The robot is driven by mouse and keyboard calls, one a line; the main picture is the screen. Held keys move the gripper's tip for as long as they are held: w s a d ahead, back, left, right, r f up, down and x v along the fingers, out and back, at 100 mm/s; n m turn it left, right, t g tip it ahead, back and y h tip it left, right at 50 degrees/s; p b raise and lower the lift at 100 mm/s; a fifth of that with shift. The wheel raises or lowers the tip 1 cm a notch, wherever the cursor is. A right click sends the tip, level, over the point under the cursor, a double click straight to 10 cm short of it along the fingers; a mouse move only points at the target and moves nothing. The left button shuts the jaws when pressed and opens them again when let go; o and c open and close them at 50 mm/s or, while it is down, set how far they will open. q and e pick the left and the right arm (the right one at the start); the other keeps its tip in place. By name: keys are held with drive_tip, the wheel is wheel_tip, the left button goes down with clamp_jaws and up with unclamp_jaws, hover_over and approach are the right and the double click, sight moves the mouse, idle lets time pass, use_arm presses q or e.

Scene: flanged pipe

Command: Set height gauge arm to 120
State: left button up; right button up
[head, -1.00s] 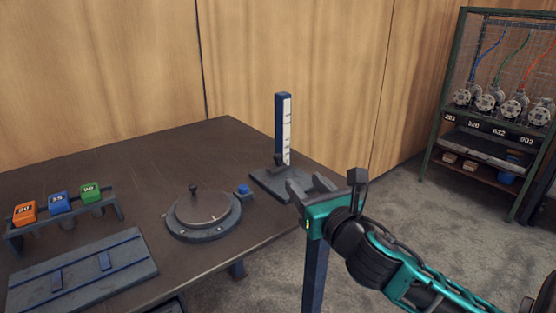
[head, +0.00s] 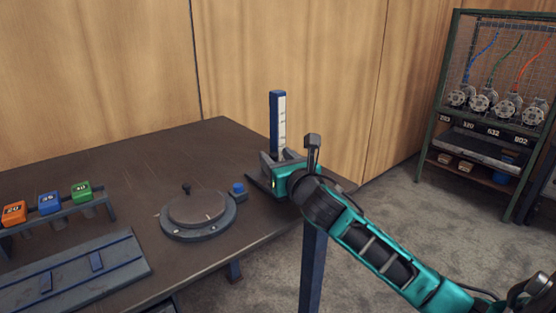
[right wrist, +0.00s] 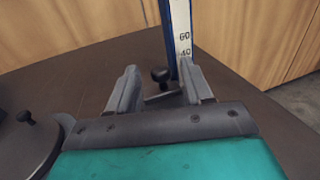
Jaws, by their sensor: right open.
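The height gauge (head: 277,122) is a blue upright post with a white scale, standing near the table's far right corner. In the right wrist view its scale (right wrist: 183,38) shows the marks 60 and 40. A dark knob on the gauge arm (right wrist: 160,75) sits low on the post, beyond and between my fingertips. My right gripper (head: 268,170) is at the gauge's base, and it also shows in the right wrist view (right wrist: 160,85) with its jaws open around empty space. The gripper hides the gauge's lower part in the head view. My left gripper is out of view.
A rack with orange, blue and green numbered blocks (head: 50,203) and a flat dark board (head: 70,272) lie further left. A shelf unit (head: 490,100) stands at right.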

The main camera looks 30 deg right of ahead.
drive_tip(key=shift+c, duration=0.5)
clamp_jaws()
